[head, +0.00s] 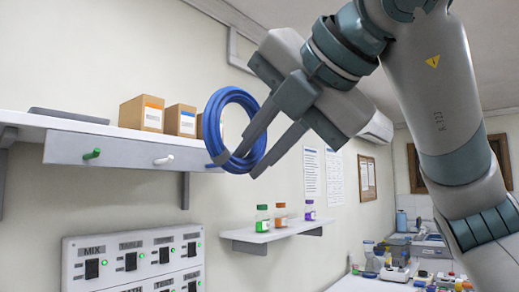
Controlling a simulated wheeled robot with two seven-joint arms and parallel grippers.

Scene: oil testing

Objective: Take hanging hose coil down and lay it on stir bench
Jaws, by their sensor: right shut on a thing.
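The blue hose coil (211,125) is upright in front of the right end of the wall shelf's peg board. My right gripper (237,165) reaches in from the upper right, and its fingers are shut on the coil's lower right side. I cannot tell whether the coil still touches a peg behind it. My left gripper is not in view. No bench is clearly marked as the stir bench; a bench (372,286) with lab equipment shows at the lower right.
The peg board (120,153) has a green peg (92,154) and a white peg (164,160). Boxes (141,113) stand on the shelf above. A small shelf (270,235) with three bottles and a switch panel (133,262) are below.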

